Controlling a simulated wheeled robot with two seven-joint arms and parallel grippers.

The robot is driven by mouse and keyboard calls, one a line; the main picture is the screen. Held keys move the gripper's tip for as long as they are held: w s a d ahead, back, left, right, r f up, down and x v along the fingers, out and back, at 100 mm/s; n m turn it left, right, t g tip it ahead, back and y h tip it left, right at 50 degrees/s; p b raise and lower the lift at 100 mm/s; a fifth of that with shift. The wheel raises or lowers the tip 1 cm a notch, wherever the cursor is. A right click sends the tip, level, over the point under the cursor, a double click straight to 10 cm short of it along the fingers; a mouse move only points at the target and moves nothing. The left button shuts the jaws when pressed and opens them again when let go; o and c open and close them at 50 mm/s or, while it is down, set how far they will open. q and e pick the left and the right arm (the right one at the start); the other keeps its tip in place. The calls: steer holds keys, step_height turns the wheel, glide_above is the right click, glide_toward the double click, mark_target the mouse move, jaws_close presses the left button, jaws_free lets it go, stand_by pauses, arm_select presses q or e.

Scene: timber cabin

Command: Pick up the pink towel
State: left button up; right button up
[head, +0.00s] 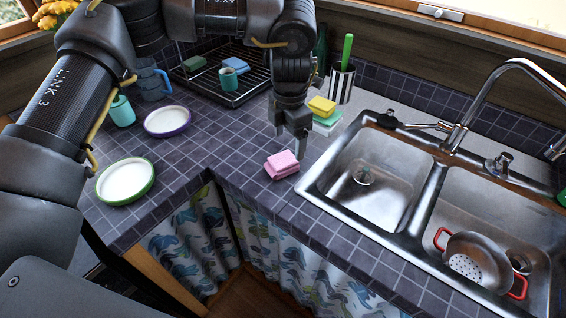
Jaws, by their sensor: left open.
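The pink towel (282,164) is a small folded stack on the dark tiled counter, left of the sink and close to the counter's front edge. My left gripper (290,143) points down just above and behind the towel. Its jaws are open, and I see nothing held between them. The fingertips overlap the towel's upper edge in the view, so I cannot tell whether they touch it. My right gripper is not in view.
A double steel sink (385,165) lies to the right, with a colander (478,262) in it. Yellow and green sponges (322,106) sit behind the gripper. A dish rack (215,90), a green-rimmed plate (125,181) and a purple-rimmed plate (167,121) stand left. Counter left of the towel is clear.

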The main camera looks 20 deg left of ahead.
mark_target(286, 159)
arm_select(q)
step_height(286, 159, down, 2)
steer(key=shift+f, duration=0.1)
steer(key=shift+s+a+f+p, duration=0.1)
steer(key=shift+f+p, duration=0.05)
steer(key=shift+p, duration=0.15)
steer(key=f, duration=0.1)
steer(key=f+p, duration=0.1)
steer(key=f, duration=0.2)
steer(key=shift+s+a+f, duration=0.15)
steer(key=shift+a+f, duration=0.05)
steer(key=shift+a, duration=0.05)
steer(key=shift+f, duration=0.15)
steer(key=shift+d, duration=0.1)
steer(key=c, duration=1.1)
steer(key=shift+c, duration=0.2)
